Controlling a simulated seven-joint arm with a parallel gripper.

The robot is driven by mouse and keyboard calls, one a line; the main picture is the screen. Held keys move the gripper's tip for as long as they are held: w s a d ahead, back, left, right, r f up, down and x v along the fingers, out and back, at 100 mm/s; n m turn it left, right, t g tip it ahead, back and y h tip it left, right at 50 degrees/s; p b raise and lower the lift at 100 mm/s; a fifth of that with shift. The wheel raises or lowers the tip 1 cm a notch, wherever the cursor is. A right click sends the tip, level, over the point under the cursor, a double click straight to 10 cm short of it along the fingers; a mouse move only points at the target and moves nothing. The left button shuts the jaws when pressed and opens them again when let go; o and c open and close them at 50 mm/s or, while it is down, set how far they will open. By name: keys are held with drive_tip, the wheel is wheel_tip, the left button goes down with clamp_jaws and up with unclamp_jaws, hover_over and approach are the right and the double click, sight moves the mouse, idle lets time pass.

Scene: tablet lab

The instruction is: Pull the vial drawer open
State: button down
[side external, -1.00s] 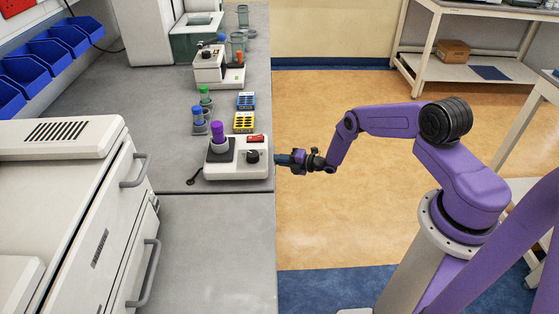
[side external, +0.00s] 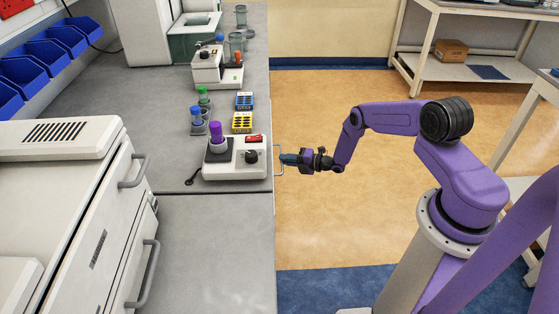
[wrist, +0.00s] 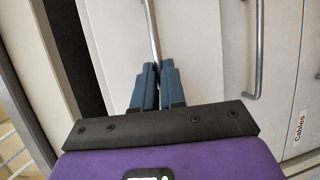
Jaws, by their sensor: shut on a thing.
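My gripper (side external: 287,160) is at the bench's front edge, level with the white mixer. It is shut on a thin metal handle (side external: 277,147), which sticks out from the bench front. In the wrist view the blue fingers of my gripper (wrist: 152,78) close around the lower end of the handle bar (wrist: 150,30). The pale drawer front (wrist: 115,45) lies behind the bar. No label shows on this front, so I cannot read whether it is the vial drawer. The drawer's inside is hidden.
A second handle (wrist: 259,50) is on the neighbouring front, with a "Cables" label (wrist: 298,126) beside it. The white mixer (side external: 232,170) with a purple-capped vial stands on the bench above. The floor (side external: 320,220) around my gripper is clear.

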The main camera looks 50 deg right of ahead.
drive_tip(key=s+d, duration=1.6)
drive_tip(key=shift+d, duration=0.15)
drive_tip(key=c, duration=1.2)
unclamp_jaws()
drive_tip(key=v, duration=1.7)
drive_tip(key=shift+s, duration=0.2)
